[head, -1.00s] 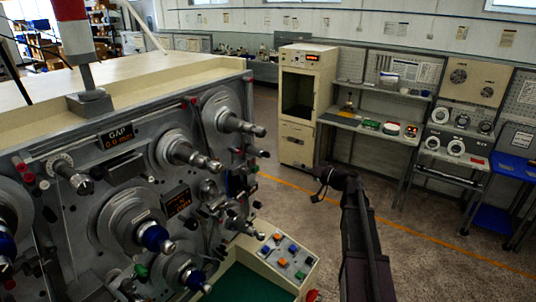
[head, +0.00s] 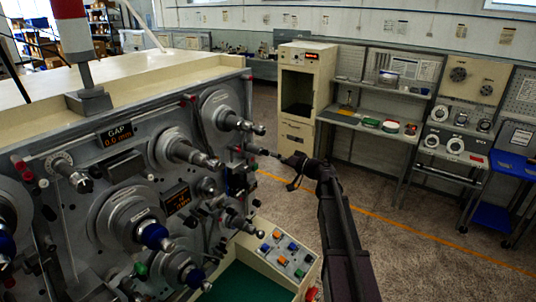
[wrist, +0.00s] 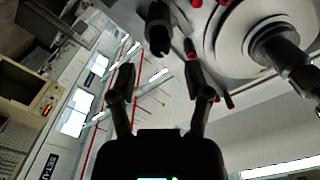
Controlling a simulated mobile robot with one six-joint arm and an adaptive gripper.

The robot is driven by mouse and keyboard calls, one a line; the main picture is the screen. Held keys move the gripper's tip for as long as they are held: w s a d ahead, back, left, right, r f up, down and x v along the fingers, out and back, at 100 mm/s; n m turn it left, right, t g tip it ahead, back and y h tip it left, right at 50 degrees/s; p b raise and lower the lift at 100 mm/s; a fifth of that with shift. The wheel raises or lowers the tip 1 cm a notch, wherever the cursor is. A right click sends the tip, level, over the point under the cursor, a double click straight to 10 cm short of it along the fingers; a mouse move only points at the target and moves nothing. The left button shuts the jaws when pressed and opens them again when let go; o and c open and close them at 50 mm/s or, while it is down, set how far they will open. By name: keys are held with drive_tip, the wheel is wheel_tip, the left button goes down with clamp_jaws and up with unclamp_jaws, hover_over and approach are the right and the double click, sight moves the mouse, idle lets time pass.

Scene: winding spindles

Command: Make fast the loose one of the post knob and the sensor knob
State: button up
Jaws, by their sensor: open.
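My gripper (head: 284,166) is open and empty, in front of the right end of the machine face. In the wrist view the two dark fingers (wrist: 163,82) are spread apart with nothing between them. A dark knob on a stem (wrist: 158,30) hangs just beyond the fingertips, slightly left of their middle. In the head view a small dark knob on a rod (head: 258,151) juts from the face beside the gripper; touching or apart is hard to tell. I cannot tell which knob is the post knob, which the sensor knob, or which is loose.
The grey machine face carries several winding spindles (head: 222,112), a GAP display (head: 118,135) reading 0.0 mm, and blue-ended spindles (head: 156,236). In the wrist view a large spindle disc (wrist: 235,42) and red-tipped pegs crowd the right. A button panel (head: 286,250) stands below. Open floor lies right.

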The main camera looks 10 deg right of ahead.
sight(268, 153)
drive_tip(key=shift+x, duration=2.35)
clamp_jaws()
